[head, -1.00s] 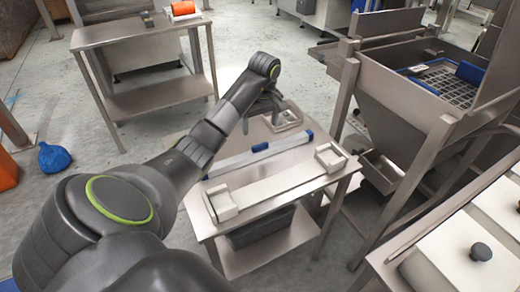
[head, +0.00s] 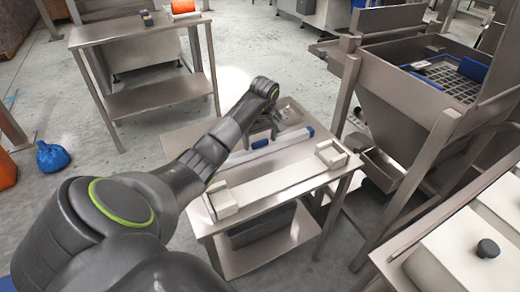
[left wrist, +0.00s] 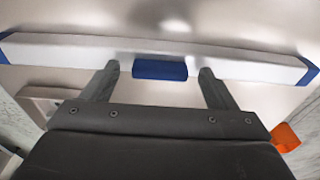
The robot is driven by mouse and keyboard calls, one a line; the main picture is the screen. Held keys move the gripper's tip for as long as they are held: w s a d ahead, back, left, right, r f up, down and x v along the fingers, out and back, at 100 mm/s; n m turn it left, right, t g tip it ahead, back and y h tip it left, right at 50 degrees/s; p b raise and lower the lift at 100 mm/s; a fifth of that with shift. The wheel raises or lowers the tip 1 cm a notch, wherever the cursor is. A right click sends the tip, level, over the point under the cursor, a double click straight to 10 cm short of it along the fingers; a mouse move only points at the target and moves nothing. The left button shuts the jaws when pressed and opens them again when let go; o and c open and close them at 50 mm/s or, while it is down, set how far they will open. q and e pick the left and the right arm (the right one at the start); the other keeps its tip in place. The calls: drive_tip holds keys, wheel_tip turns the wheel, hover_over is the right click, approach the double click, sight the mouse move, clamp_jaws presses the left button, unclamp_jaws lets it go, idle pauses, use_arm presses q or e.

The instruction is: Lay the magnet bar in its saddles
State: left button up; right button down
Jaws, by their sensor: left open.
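The magnet bar (head: 290,142) is a pale bar with blue ends and a blue grip at its middle; it lies on the steel table. In the left wrist view the bar (left wrist: 236,62) spans the picture, with its blue grip (left wrist: 160,68). My left gripper (left wrist: 158,71) is open and empty, its fingertips at the bar's near edge, one to each side of the grip. In the head view the left gripper (head: 262,128) is over the bar and hides part of it. Two pale saddles, left (head: 222,204) and right (head: 331,154), stand nearer the table's front edge. Both are empty.
The steel table (head: 203,228) has a lower shelf with a dark bin (head: 262,226). A shallow tray (head: 291,111) lies at its back corner. A steel hopper (head: 395,98) stands close on the right. Another steel table (head: 128,36) stands at the back left.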

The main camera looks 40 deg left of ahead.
use_arm(q)
drive_tip(key=shift+c, duration=0.3)
clamp_jaws()
drive_tip(key=shift+w+r, duration=0.1)
drive_tip(key=shift+a+r, duration=0.1)
drive_tip(key=shift+r, duration=0.05)
